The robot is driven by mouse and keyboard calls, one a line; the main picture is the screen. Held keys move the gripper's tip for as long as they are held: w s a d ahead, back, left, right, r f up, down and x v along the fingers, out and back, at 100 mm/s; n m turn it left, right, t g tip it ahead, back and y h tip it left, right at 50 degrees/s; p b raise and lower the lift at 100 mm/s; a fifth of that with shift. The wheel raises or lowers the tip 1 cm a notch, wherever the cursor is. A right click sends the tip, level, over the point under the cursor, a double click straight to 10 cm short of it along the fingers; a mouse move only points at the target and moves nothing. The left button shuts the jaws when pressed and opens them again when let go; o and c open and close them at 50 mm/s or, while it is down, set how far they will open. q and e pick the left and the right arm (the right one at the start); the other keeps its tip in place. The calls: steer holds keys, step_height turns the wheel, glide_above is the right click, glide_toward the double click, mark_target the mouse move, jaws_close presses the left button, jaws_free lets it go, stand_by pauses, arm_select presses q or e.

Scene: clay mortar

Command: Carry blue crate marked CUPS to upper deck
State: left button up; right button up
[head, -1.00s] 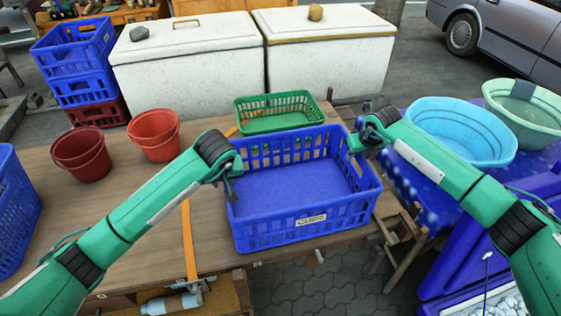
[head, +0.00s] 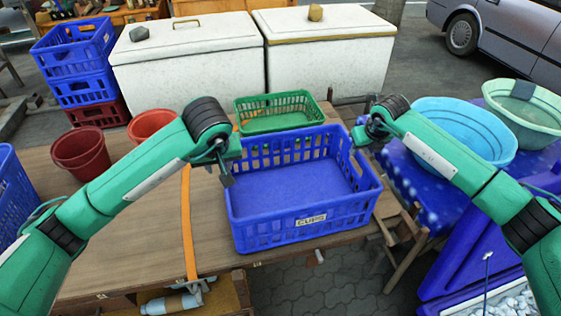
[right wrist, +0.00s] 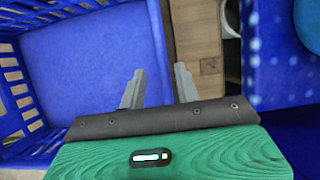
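The blue crate marked CUPS (head: 311,219) sits upright and empty on the wooden table (head: 155,230), its label facing me. My left gripper (head: 226,178) is beside the crate's left wall, pointing down; whether its fingers are apart is unclear. My right gripper (head: 359,142) is at the crate's right wall. In the right wrist view, its two fingers (right wrist: 159,70) are apart, with the crate's right rim (right wrist: 156,30) running between them, not visibly pinched. I cannot tell which surface is the upper deck.
A green basket (head: 279,122) stands just behind the crate. White chests (head: 188,70) and stacked crates (head: 75,48) stand behind. A strap (head: 187,225) crosses the table left of the crate.

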steer(key=v, duration=0.8)
arm_select(q)
steer(key=shift+s+f, duration=0.1)
arm_select(e)
steer(key=shift+s+f, duration=0.1)
steer(key=shift+f, duration=0.05)
